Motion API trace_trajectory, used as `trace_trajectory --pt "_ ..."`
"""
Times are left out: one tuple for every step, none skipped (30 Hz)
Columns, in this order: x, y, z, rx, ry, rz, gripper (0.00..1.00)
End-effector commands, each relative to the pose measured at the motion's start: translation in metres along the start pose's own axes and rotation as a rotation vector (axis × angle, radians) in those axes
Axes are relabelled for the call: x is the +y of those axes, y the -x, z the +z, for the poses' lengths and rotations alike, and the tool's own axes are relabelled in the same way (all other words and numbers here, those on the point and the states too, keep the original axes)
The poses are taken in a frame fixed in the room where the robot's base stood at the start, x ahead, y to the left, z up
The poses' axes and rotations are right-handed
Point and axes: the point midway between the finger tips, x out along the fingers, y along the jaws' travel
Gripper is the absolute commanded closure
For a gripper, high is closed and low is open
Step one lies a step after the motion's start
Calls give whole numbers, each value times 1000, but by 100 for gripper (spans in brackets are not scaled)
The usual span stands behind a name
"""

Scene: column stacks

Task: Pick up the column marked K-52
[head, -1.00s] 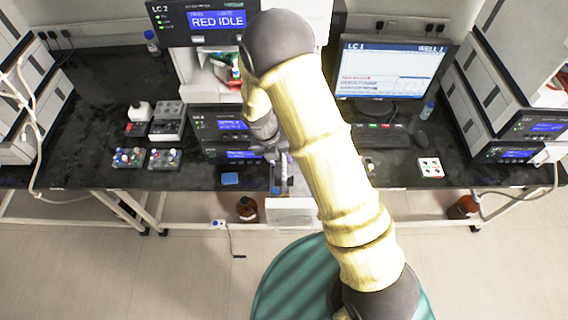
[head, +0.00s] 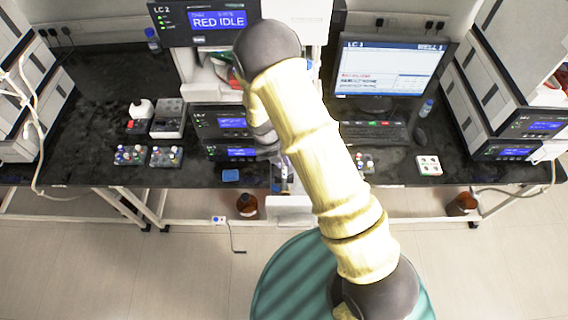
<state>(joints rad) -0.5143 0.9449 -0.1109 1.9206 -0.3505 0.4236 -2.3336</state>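I cannot make out a column marked K-52, as no such label is legible. A pulled-out drawer with a white front (head: 288,207) juts from the bench under the middle instrument stack. Something small, silvery and blue shows inside it, partly covered by my arm. My gripper (head: 268,151) is beyond my forearm, close above the drawer's back end. Only a grey part of it shows; its fingertips are hidden, so I cannot tell whether it is open or holding anything.
A monitor (head: 390,70) and keyboard (head: 372,133) stand right of my arm. Vial racks (head: 165,156) sit on the left bench. A brown bottle (head: 247,205) stands on the floor beside the drawer.

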Motion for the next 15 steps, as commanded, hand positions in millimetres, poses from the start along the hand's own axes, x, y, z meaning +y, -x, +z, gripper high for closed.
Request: trace_trajectory --pt "0 0 0 0 0 0 98" --pt "0 0 0 0 0 0 100" --pt "0 0 0 0 0 0 100" --pt "0 0 0 0 0 0 100" --pt "0 0 0 -1 0 1 100" --pt "0 0 0 -1 0 1 100" --pt "0 0 0 -1 0 1 100" --pt "0 0 0 -1 0 1 100" --pt "0 0 0 -1 0 1 100" --pt "0 0 0 -1 0 1 100" --pt "0 1 0 -1 0 1 100" --pt "0 1 0 -1 0 1 100" --pt "0 2 0 -1 -1 1 100" --pt "0 3 1 -1 -1 2 100" --pt "-1 5 1 -2 -1 3 100"
